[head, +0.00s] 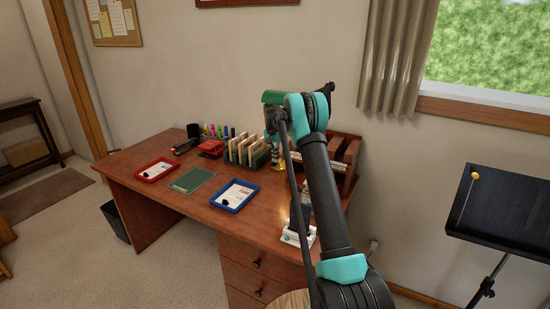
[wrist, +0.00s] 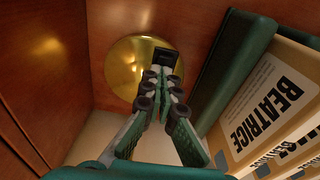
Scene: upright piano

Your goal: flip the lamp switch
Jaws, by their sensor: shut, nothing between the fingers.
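The lamp on the desk has a green shade (head: 272,97), partly hidden behind my wrist in the head view. A round brass disc, apparently the lamp's base (wrist: 122,72), lies just beyond my fingers in the wrist view. My gripper (wrist: 165,68) is shut and empty, its fingertips overlapping the right part of that disc in the picture. A small dark block shows at the tips; I cannot tell whether it is the switch or part of my fingers, nor whether they touch. In the head view my gripper (head: 277,155) points down over the back of the desk.
A green rack (head: 250,152) of envelopes stands close beside my gripper; one envelope reads BEATRICE (wrist: 265,110) in the wrist view. A wooden organizer (head: 347,165) stands to the right. A blue tray (head: 233,195) and red tray (head: 155,170) lie on the desk (head: 185,210).

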